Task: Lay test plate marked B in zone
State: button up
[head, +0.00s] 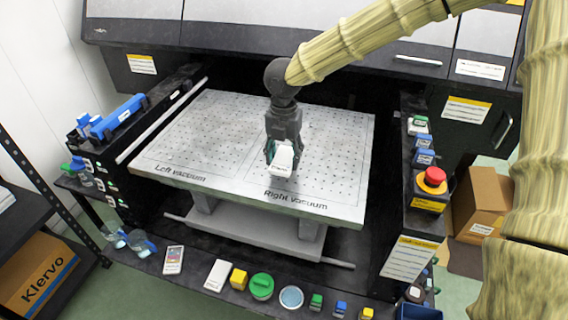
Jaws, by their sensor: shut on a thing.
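My gripper (279,150) is shut on a small white plate-like piece (283,158), held over the right half of the perforated table (220,130). A dark mark shows on its face, but I cannot read a letter. Some green shows at its left side. I cannot tell whether the piece touches the table. The table's front edge reads "Left vacuum" at left and "Right vacuum" at right. The table top is otherwise bare. No outlined zone is clear to me beyond these two labelled halves.
On the front ledge stand a labelled white card (174,260), a white block (217,275), a yellow cube (238,279), a green round lid (261,286) and a blue-topped dish (291,297). A red button (435,177) and small bottles line the right rail. Blue tools (118,115) lie left.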

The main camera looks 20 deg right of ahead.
aim_at(284, 159)
jog(key=shift+f, duration=1.75)
jog(key=shift+f, duration=0.15)
jog(key=o, duration=1.1)
jog(key=shift+c, duration=0.2)
notch_tip(284, 159, up, 12)
jog(key=shift+r, duration=0.15)
